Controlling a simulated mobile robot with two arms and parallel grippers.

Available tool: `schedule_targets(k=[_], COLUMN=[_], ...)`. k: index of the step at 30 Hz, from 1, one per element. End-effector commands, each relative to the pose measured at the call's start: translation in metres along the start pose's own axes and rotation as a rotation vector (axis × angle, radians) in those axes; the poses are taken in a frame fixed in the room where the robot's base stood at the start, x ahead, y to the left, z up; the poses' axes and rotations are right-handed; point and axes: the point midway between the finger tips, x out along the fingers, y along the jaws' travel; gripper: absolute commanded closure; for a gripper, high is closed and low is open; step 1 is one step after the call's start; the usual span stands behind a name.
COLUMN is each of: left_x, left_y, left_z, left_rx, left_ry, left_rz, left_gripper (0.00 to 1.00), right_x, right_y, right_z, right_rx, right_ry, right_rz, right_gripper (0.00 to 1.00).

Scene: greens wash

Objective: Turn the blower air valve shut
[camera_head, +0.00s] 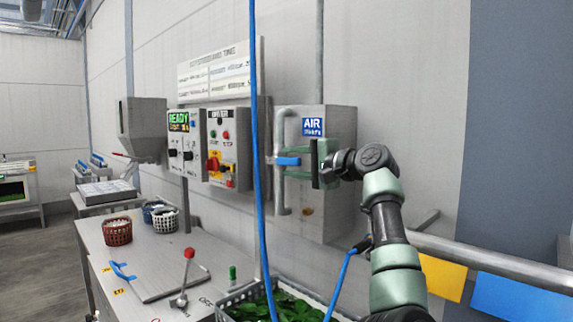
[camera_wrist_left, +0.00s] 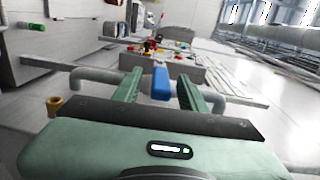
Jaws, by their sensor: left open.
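The air valve has a blue handle (camera_head: 288,161) on the grey pipe (camera_head: 281,190) beside the grey box with the blue AIR sign (camera_head: 312,127). The handle points sideways, across the upright pipe in the head view. My left gripper (camera_head: 298,166) is open at the handle, its green fingers above and below it. In the left wrist view the blue handle (camera_wrist_left: 161,84) stands between the two open fingers (camera_wrist_left: 160,75), with gaps on both sides. The fingers partly cover the handle in the head view. My right gripper is not in view.
A control panel (camera_head: 228,147) with a red knob is left of the pipe. A blue hose (camera_head: 256,90) hangs in front. Below are a steel bench (camera_head: 130,249), a red-handled lever (camera_head: 187,270), baskets (camera_head: 117,231) and a crate of greens (camera_head: 236,300). A rail (camera_head: 490,258) runs at right.

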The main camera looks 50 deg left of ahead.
Motion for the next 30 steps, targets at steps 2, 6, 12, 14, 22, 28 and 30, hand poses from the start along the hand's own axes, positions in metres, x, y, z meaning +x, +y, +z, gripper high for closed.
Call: schedule_targets(k=[2, 6, 12, 14, 22, 28, 30], left_x=[-0.016, -0.038, -0.053, -0.054, -0.054, -0.054, -0.054], left_y=[0.002, 0.001, 0.0, 0.0, 0.0, 0.0, -0.001], left_z=[-0.001, -0.002, -0.001, -0.001, -0.001, -0.001, -0.001], left_rx=[-0.001, 0.001, 0.001, 0.001, 0.001, 0.001, 0.0], left_ry=[0.004, 0.003, 0.002, 0.001, 0.001, 0.001, 0.001], left_rz=[-0.001, -0.002, -0.001, -0.001, -0.001, -0.001, -0.001], left_gripper=[0.58, 0.58, 0.58, 0.58, 0.58, 0.58, 0.58], right_x=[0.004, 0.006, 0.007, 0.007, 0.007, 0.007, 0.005], right_y=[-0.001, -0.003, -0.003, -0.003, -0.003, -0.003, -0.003], right_z=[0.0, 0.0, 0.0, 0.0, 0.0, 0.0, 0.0], right_rx=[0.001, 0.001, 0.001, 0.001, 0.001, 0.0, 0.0], right_ry=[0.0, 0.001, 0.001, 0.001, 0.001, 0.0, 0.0], right_rz=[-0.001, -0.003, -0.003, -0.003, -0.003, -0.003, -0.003], right_gripper=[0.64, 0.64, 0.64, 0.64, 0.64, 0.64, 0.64])
